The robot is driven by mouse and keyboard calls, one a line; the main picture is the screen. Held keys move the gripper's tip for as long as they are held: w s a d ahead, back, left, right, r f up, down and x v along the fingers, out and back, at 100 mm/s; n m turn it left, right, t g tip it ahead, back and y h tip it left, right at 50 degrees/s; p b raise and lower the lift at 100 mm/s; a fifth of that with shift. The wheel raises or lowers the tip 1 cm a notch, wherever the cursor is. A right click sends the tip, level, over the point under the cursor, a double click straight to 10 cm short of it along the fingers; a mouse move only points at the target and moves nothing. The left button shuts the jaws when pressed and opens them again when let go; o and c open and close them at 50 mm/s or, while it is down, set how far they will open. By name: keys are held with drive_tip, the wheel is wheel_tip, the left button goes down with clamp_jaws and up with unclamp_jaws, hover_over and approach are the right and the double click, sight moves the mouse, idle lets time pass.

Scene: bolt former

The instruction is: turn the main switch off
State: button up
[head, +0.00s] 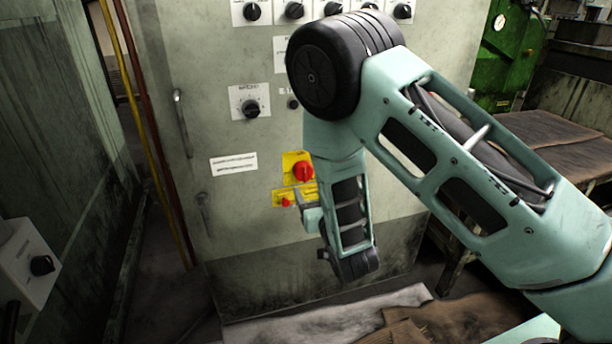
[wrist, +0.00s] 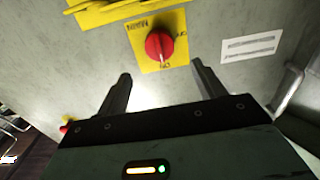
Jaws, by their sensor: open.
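The main switch is a red rotary knob (head: 303,171) on a yellow plate (head: 290,160) on the grey cabinet front. In the wrist view the red knob (wrist: 159,45) is close up and looks turned about; its plate reads MAIN, and the knob's ridge points down toward the ON mark. My gripper (wrist: 161,72) is open and empty. Its two fingers are spread below the knob in that view, apart from it. In the head view my gripper (head: 300,198) is just below the knob, partly hidden by my arm.
A yellow strip (head: 280,199) with a small red part sits below the switch. A white label (head: 233,164) is left of it, and a black dial (head: 250,107) is above. Door handles (head: 182,122) stick out at the cabinet's left.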

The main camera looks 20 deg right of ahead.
sight(305, 174)
drive_tip(key=w, duration=0.8)
drive_tip(key=shift+w, duration=0.2)
drive_tip(key=c, duration=1)
